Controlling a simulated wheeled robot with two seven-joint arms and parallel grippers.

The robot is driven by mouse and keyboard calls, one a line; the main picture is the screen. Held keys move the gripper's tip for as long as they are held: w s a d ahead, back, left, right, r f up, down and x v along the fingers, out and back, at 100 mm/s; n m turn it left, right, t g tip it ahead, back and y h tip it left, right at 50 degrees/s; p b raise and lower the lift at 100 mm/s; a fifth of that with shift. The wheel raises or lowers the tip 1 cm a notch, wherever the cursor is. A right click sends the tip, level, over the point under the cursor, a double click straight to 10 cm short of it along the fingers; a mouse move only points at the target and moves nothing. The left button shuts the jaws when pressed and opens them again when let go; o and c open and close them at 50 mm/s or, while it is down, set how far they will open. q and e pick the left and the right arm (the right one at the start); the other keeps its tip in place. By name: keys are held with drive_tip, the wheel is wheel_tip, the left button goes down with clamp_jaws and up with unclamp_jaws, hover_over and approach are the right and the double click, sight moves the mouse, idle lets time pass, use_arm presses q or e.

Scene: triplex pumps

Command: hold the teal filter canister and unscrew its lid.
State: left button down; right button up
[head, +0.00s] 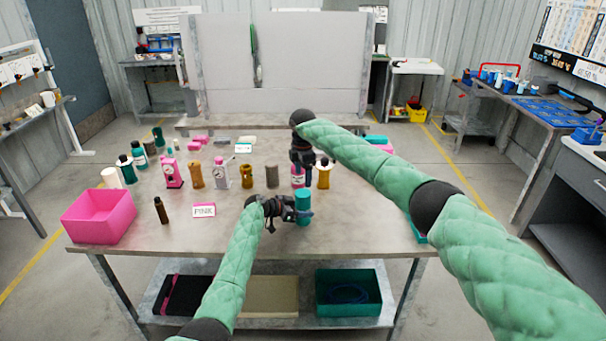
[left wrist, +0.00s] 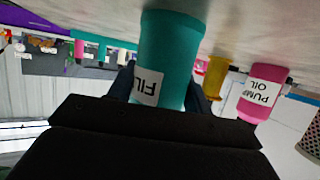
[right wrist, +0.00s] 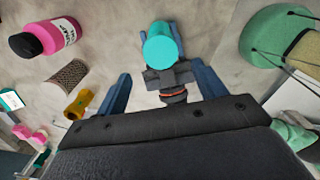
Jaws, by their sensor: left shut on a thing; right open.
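The teal filter canister (head: 303,203) is upright at the front of the table, right of centre. My left gripper (head: 296,209) is shut around its side from the left. In the left wrist view the canister (left wrist: 172,45) appears upside down between the fingers, with a white label reading "FIL"; its lid end is hidden. My right gripper (head: 301,172) is open and empty, pointing down above the table behind the canister. The right wrist view shows the canister's round teal top (right wrist: 162,45) beyond the open fingers, apart from them. I cannot make out the lid seam.
Several bottles and pump parts stand farther left. A pink bin (head: 99,215) and a "PINK" card (head: 204,210) are at the left. The table front between card and canister is mostly clear.

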sight(303, 193)
drive_tip(key=shift+f, duration=4)
drive_tip(key=shift+c, duration=0.2)
drive_tip(key=c, duration=0.9)
drive_tip(key=n, duration=0.4)
drive_tip(key=shift+n, duration=0.3)
drive_tip(key=shift+c, duration=0.2)
drive_tip(key=n, duration=0.5)
drive_tip(key=shift+r, duration=0.1)
drive_tip(key=o, duration=1.1)
drive_tip(key=shift+c, duration=0.2)
